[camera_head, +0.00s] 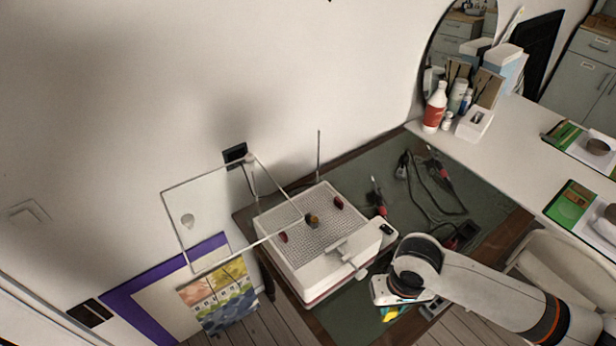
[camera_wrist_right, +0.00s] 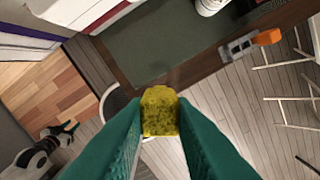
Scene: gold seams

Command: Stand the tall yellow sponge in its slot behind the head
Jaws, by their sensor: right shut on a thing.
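The yellow sponge (camera_wrist_right: 160,112) is held between the green fingers of my right gripper (camera_wrist_right: 158,125) in the right wrist view. In the head view, part of the sponge shows as a yellow patch below my right gripper (camera_head: 391,311), over the front right edge of the dark green mat. Its lower end is hidden there. A grey metal plate with openings and an orange end (camera_wrist_right: 245,44) lies on the table edge; I cannot tell if it has the sponge's slot. My left gripper (camera_wrist_right: 68,128) is small at lower left of the wrist view, away from the table.
A white box with a perforated top (camera_head: 318,232) stands left of my right gripper, with a clear framed panel (camera_head: 222,218) beside it. Cables and tools lie on the green mat (camera_head: 400,170). Bottles (camera_head: 435,108) stand at the back right.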

